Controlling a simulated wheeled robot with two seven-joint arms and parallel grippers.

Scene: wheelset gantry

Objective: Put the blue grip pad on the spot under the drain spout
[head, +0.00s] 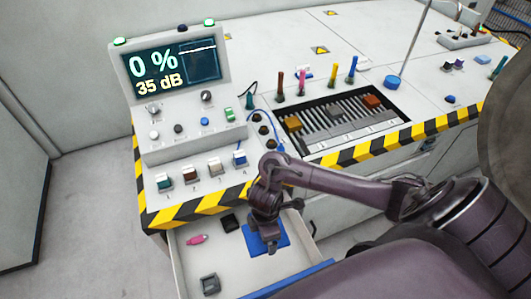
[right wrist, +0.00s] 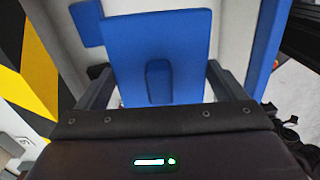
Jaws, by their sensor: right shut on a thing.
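The blue grip pad (head: 281,237) is a flat blue square at the open drawer, below my right gripper (head: 271,246). In the right wrist view the pad (right wrist: 160,40) has a raised rounded tab in its middle, between the two dark fingers. My right gripper is shut on the pad. I cannot tell whether the pad rests on the drawer floor or is just above it. My left gripper is not in view. I cannot make out the drain spout or the spot under it.
The open drawer (head: 182,262) also holds a pink item (head: 197,239), a black block (head: 230,222) and a dark grey item (head: 210,283). A control panel (head: 122,68) stands behind it. A striped counter edge (head: 205,205) overhangs the drawer. A slatted tray (head: 345,140) sits to the right.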

